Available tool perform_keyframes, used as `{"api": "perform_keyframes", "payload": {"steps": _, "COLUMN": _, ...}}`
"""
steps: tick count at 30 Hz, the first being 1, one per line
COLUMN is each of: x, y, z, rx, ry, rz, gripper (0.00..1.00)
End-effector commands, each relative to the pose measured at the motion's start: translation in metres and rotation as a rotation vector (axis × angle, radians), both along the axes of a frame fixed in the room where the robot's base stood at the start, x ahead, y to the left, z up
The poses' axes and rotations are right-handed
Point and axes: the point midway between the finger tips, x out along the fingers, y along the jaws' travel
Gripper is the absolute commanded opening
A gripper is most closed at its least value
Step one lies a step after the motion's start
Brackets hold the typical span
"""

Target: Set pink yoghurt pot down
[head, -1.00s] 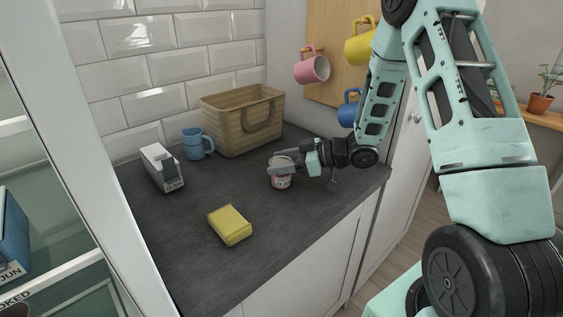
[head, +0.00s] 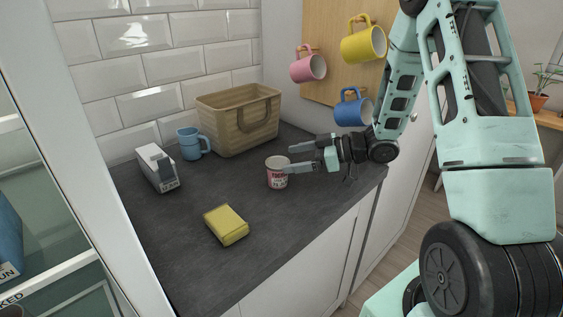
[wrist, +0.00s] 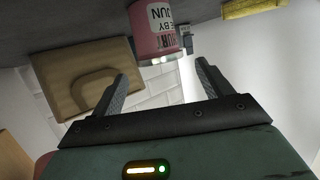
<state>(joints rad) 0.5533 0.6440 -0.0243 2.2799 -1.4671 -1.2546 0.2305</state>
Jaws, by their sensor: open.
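The pink yoghurt pot (head: 277,173) stands upright on the slate worktop (head: 185,225), near its right end. It has a pale top and a white label with dark print. It also shows in the wrist view (wrist: 152,38), upside down and beyond the fingertips. My gripper (head: 287,159) is open and empty, just to the right of the pot with its fingers pointing at it. In the wrist view the two fingers (wrist: 162,75) are spread apart with nothing between them. The pot looks clear of both fingers.
A wicker basket (head: 237,130) stands behind the pot, with a blue mug (head: 189,144) and a white box (head: 157,169) to its left. A yellow sponge (head: 226,225) lies in front. Pink, yellow and blue mugs hang on a wooden board (head: 330,28). The worktop between is clear.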

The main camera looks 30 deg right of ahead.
Motion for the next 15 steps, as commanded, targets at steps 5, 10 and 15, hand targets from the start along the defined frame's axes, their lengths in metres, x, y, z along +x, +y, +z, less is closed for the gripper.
{"api": "perform_keyframes", "payload": {"steps": 5, "x": -0.024, "y": -0.027, "z": 0.011, "rx": -0.001, "ry": -0.002, "rz": -0.004, "gripper": 0.78}}
{"api": "perform_keyframes", "payload": {"steps": 10, "x": -0.039, "y": -0.043, "z": 0.018, "rx": -0.001, "ry": -0.003, "rz": -0.001, "gripper": 0.78}}
{"api": "perform_keyframes", "payload": {"steps": 15, "x": -0.045, "y": -0.048, "z": 0.020, "rx": 0.000, "ry": 0.000, "rz": 0.000, "gripper": 0.78}}
